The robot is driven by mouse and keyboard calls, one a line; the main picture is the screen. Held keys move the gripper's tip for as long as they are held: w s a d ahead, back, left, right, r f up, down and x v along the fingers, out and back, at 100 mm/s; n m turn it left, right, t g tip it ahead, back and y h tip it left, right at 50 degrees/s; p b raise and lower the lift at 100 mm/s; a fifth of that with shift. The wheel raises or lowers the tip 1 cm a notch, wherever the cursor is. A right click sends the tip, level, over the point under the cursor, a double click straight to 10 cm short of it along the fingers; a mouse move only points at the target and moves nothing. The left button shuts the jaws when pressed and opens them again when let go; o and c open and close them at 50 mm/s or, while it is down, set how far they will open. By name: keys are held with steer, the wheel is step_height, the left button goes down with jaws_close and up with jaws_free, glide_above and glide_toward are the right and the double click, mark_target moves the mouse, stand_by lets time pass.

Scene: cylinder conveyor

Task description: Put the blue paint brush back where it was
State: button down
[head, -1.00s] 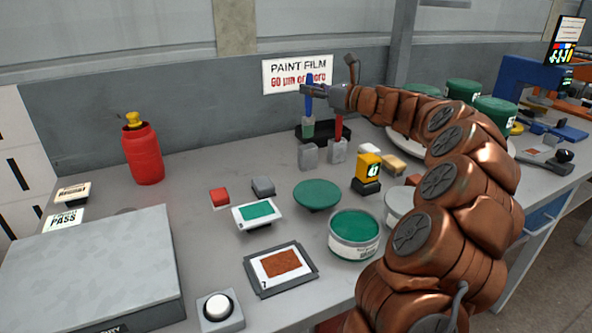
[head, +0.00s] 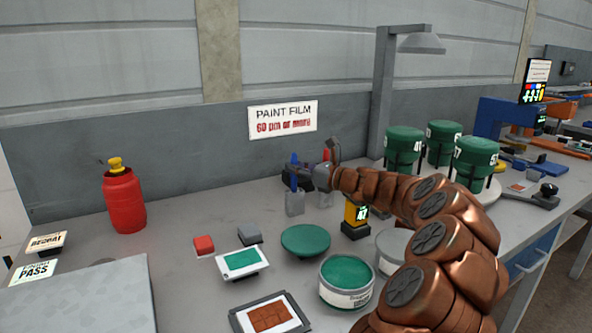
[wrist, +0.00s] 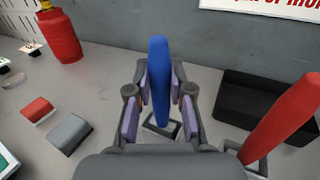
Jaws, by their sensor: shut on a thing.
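The blue paint brush (head: 294,184) stands upright in my gripper (wrist: 157,100), and its blue handle (wrist: 159,70) rises between the two fingers in the wrist view. My gripper is shut on the handle. A small grey holder (head: 295,204) is directly below the brush, and its rim (wrist: 149,125) shows under the fingers in the wrist view. The brush's lower end is hidden, apparently inside the holder; how deep it sits I cannot tell. The red brush (wrist: 287,118) stands in another grey holder to the right.
A black tray (wrist: 235,95) lies behind the red brush. A red bottle (head: 124,200) stands to the left. A red block (head: 203,245) and a grey block (head: 250,234) lie in front. A yellow device (head: 355,215) and green paint cans (head: 404,143) are to the right.

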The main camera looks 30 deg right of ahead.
steer(key=shift+f, duration=0.45)
steer(key=c, duration=1.1)
jaws_free()
steer(key=shift+a+f, duration=0.1)
steer(key=shift+f, duration=0.1)
steer(key=shift+o, duration=0.2)
steer(key=shift+r, duration=0.4)
steer(key=v, duration=1.2)
steer(key=shift+r+p, duration=0.2)
steer(key=shift+p, duration=0.1)
steer(key=shift+s, duration=0.1)
